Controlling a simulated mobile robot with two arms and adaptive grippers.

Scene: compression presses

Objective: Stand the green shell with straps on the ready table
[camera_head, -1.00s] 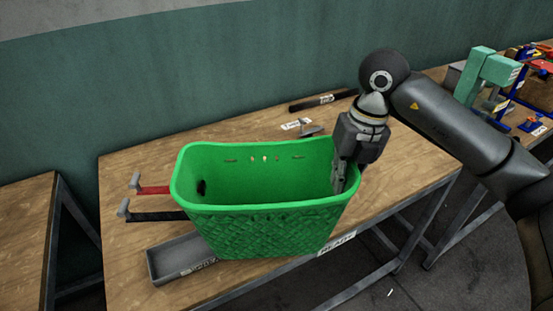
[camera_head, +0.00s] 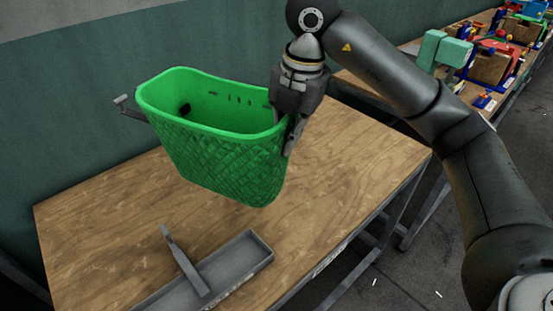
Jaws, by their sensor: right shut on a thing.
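The green shell (camera_head: 215,150) is an open basket with a quilted front and small slots in its far wall. It is over the wooden ready table (camera_head: 345,155), leaning to one side. I cannot tell whether its bottom touches the tabletop. My right gripper (camera_head: 286,137) is shut on the shell's right rim, with a finger outside the wall; the inner finger is mostly hidden. No straps can be made out on the shell. My left gripper is not in view.
Another grey tool end (camera_head: 122,103) shows behind the shell's left side. The table's right part is clear. A second bench (camera_head: 408,50) with colourful presses stands behind right.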

